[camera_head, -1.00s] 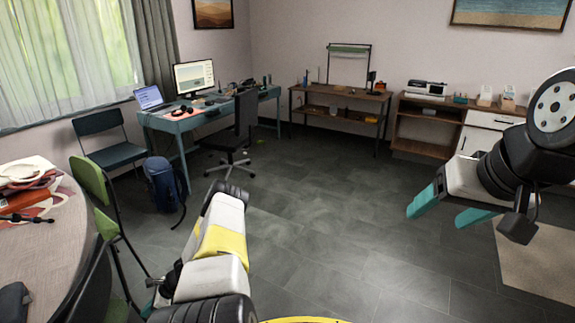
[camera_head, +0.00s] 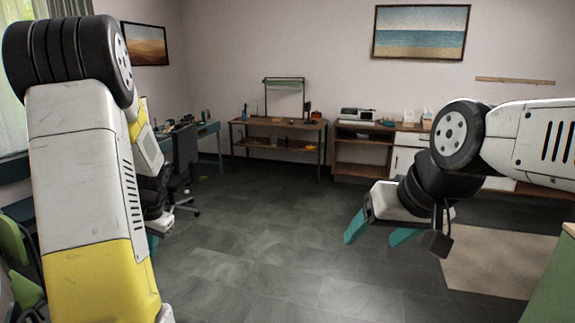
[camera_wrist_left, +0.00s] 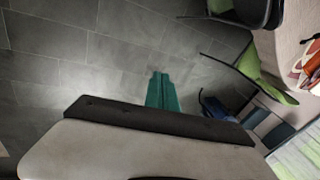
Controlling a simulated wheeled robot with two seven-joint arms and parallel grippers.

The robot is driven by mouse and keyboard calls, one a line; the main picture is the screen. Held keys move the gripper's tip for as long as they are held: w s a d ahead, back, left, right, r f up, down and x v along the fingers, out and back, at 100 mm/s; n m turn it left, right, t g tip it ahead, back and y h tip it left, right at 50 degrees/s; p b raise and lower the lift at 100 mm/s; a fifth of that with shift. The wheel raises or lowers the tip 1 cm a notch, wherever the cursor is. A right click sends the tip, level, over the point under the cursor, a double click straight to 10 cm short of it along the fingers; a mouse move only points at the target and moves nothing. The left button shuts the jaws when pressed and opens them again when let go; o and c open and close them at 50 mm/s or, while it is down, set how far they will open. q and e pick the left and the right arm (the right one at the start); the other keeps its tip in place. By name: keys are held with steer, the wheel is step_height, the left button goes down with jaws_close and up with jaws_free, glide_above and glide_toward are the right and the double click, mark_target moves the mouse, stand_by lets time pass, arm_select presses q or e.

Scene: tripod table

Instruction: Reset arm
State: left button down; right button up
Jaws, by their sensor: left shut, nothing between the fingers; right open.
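My left arm is raised across the left of the head view, and its gripper (camera_head: 152,240) is mostly hidden behind the arm's own links. In the left wrist view the teal fingers of my left gripper (camera_wrist_left: 162,92) are shut together with nothing between them, over bare floor. My right gripper (camera_head: 375,232) hangs at the right of the head view, its two teal fingers apart and empty, above the grey floor. Neither gripper touches anything.
A workbench (camera_head: 270,147) and a shelf cabinet (camera_head: 361,152) stand along the back wall. An office chair (camera_head: 180,172) and a blue desk (camera_head: 208,130) are behind my left arm. A green chair (camera_head: 14,245) is at the lower left. The floor (camera_head: 270,225) between my arms is clear.

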arm_select(q)
steer(key=s+d+r+t+h, duration=0.2)
steer(key=s+d+r, duration=0.7)
steer(key=d, duration=0.3)
steer(key=s+d+r+n+t+h, duration=0.1)
steer(key=s+d+r+t+h, duration=0.1)
steer(key=s+d+r, duration=0.7)
steer(key=d+h, duration=0.1)
steer(key=d, duration=0.3)
steer(key=shift+s+r+t, duration=0.2)
steer(key=shift+r+t, duration=0.2)
